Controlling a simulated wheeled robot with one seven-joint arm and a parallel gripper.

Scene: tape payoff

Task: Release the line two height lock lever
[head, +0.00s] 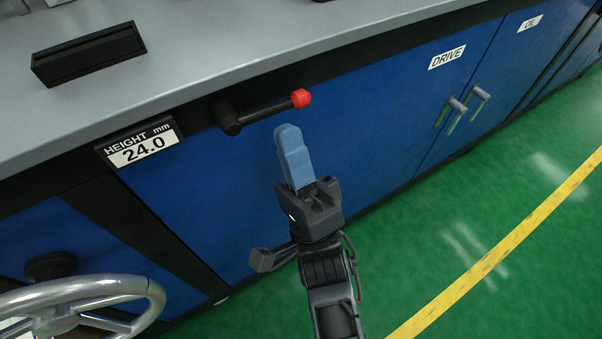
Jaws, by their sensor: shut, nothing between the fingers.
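A lock lever (262,111) sticks out from the black rail under the bench edge. It has a dark pivot hub at its left, a dark rod, and a red tip at its right end, slightly higher in the picture than the hub. My gripper (288,131) is just below the rod in the picture, its blue-grey fingers shut together and empty. A gap shows between the fingertips and the rod, so they look apart. A height display (142,144) left of the lever reads 24.0 mm.
A handwheel (80,301) stands at the lower left, with a dark knob (50,265) behind it. Blue cabinet doors, one labelled DRIVE (446,57), have protruding handles (480,95). A black block (88,56) sits on the grey bench top. Green floor at right is clear.

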